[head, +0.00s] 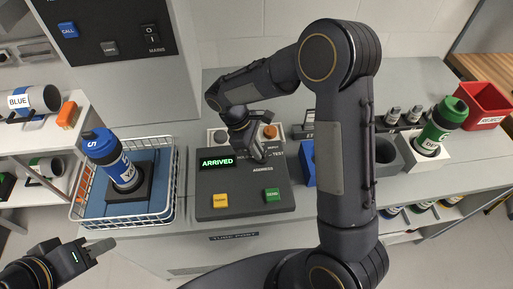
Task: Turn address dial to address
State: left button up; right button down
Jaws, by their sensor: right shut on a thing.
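The dark grey control box (232,210) stands on the grey bench, with a green-lit display (217,162) reading "ARRIVED". A small printed label, which seems to read "ADDRESS" (263,170), is on the box near its right side. My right gripper (258,154) points down just above that label and is shut on the address dial, which it mostly hides; the dial's setting cannot be read. My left gripper (95,250) is at the lower left, away from the box, and no object shows at it; its finger gap is unclear.
A yellow button (220,201) and a green button (272,194) are on the box front. A white wire basket (168,205) holding a blue carrier (118,170) stands left. A green carrier (440,123) and a red bin (485,103) are right. My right arm covers the middle.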

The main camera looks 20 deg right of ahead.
jog(key=shift+n, duration=0.3)
jog(key=c, duration=1.5)
grip_release()
jog(key=shift+o, duration=0.2)
jog(key=shift+r, duration=0.1)
jog(key=v, duration=0.7)
jog(key=shift+a+r+b, duration=0.25)
jog(key=shift+b, duration=0.1)
